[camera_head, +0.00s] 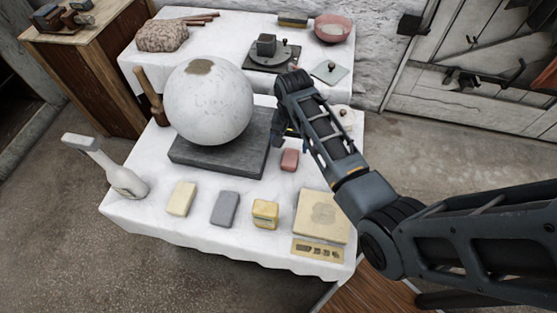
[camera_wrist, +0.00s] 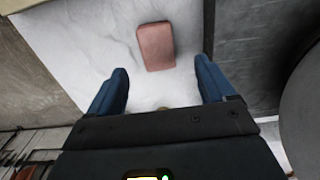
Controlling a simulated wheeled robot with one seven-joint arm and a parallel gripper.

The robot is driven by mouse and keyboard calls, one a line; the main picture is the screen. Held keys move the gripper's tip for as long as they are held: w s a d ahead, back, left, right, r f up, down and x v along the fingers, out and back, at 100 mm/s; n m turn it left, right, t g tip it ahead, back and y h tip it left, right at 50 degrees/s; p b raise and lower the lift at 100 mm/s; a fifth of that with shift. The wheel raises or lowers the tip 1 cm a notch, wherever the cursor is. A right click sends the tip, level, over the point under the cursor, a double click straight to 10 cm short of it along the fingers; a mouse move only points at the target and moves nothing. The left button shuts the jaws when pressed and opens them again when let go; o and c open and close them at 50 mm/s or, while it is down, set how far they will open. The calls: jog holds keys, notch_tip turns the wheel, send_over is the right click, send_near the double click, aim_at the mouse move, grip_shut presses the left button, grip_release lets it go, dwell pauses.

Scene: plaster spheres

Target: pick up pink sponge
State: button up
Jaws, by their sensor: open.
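The pink sponge (camera_head: 290,160) is a small rounded block lying on the white cloth, right of the grey slab. It also shows in the wrist view (camera_wrist: 155,46), just beyond the fingertips and roughly midway between them. My gripper (camera_wrist: 163,75) is open and empty, with its two blue fingers apart and the sponge not between them. In the head view my gripper (camera_head: 282,140) hangs behind the sponge, beside the slab, and is partly hidden by my arm.
A large plaster sphere (camera_head: 208,102) stands on the grey slab (camera_head: 215,160), close to my gripper's left. A cream block (camera_head: 181,198), a grey block (camera_head: 225,208), a yellow block (camera_head: 265,213) and a beige board (camera_head: 312,230) lie along the front. Cloth around the sponge is clear.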

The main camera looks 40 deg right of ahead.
aim_at(290, 157)
notch_tip(290, 157, down, 7)
jog(key=shift+s+d+f+b, duration=0.1)
jog(key=shift+s+f+b, duration=0.1)
jog(key=shift+b, duration=0.1)
jog(key=shift+c, duration=0.2)
jog(key=c, duration=1)
jog(key=shift+r, duration=0.1)
jog(key=shift+r, duration=0.5)
notch_tip(290, 157, up, 3)
jog(key=shift+f+p, duration=0.1)
jog(key=shift+p, duration=0.2)
jog(key=s+d+r, duration=0.2)
jog(key=s, duration=0.1)
jog(key=s+d+r, duration=0.2)
jog(key=s, duration=0.1)
jog(key=s+d+r, duration=0.2)
jog(key=s+r, duration=0.1)
jog(key=shift+s+d+p, duration=0.3)
